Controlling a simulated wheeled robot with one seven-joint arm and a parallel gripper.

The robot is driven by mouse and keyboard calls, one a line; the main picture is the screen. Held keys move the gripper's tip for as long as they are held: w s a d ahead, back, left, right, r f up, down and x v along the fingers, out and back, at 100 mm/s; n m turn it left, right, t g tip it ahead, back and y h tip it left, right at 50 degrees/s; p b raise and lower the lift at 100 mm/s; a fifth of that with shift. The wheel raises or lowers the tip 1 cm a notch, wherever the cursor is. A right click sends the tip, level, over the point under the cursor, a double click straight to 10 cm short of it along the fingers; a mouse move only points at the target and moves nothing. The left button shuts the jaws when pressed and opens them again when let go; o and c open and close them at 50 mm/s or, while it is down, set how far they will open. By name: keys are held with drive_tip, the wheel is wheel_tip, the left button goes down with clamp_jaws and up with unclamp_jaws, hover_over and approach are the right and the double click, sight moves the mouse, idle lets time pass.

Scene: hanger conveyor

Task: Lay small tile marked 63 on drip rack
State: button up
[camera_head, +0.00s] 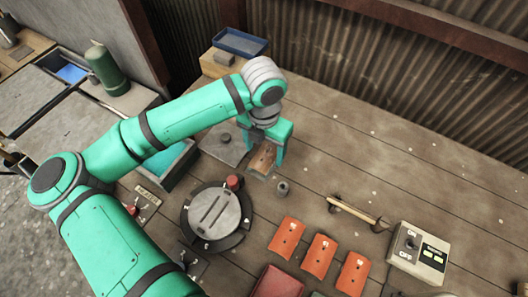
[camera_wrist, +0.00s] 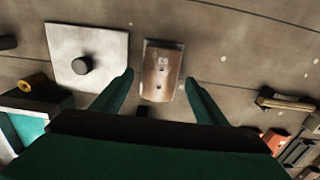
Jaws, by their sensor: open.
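A brown tile (camera_wrist: 161,76) with small holes and a small dark mark lies between the spread fingers of my gripper (camera_wrist: 159,78) in the wrist view, apart from both. A darker grey edge shows around the tile. In the head view the tile (camera_head: 263,158) is partly under my gripper (camera_head: 264,160), which is open and points down. Three orange tiles, left (camera_head: 286,237), middle (camera_head: 318,254) and right (camera_head: 352,273), lie in a row nearer the front. Their marks are too small to read, so I cannot tell which tile is 63. I cannot identify the drip rack for certain.
A round slotted plate (camera_head: 212,213) stands left of the orange tiles. A grey square plate with a knob (camera_wrist: 88,58) lies left of the brown tile. The back right table is clear.

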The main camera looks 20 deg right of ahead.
sight(264, 156)
wheel_tip(264, 156, up, 9)
drive_tip(key=shift+f, duration=0.15)
